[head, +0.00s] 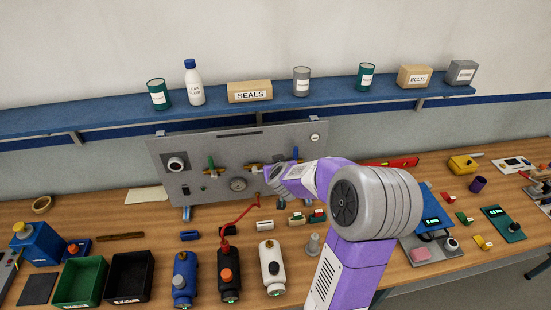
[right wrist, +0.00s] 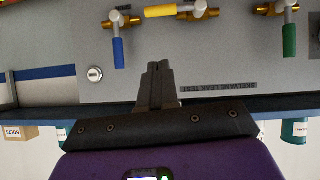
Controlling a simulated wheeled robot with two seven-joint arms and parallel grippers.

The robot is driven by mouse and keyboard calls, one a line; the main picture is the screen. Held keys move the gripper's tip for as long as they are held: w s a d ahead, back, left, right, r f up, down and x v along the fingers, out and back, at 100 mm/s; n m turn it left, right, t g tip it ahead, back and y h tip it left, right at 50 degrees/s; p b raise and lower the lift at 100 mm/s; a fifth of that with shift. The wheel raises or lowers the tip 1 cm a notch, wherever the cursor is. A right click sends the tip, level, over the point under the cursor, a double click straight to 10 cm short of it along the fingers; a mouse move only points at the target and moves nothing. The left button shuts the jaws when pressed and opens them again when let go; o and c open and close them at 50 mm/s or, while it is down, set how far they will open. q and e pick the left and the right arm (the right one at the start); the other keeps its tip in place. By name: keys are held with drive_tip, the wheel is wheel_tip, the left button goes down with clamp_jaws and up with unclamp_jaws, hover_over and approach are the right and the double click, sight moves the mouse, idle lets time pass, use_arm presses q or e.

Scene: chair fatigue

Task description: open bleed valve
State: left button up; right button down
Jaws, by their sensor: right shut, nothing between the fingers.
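The grey panel (head: 205,190) stands upright at the back of the bench and carries several brass valves with coloured handles. A green handle (head: 211,161) points up at left, and a blue handle (head: 295,153) shows beside my right arm. The right wrist view is upside down: it shows the blue handle (right wrist: 118,50), the yellow handle (right wrist: 160,11) lying sideways and the green handle (right wrist: 289,40). My right gripper (right wrist: 158,68) is shut and empty before the panel, apart from the handles. No readable label marks the bleed valve. My left gripper is out of view.
Blue, black and white cylinders (head: 271,268) stand in front. A blue shelf (head: 120,123) with cans, bottle and boxes runs above. Green and black bins (head: 82,283) sit at left.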

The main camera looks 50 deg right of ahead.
drive_tip(key=shift+v, duration=0.8)
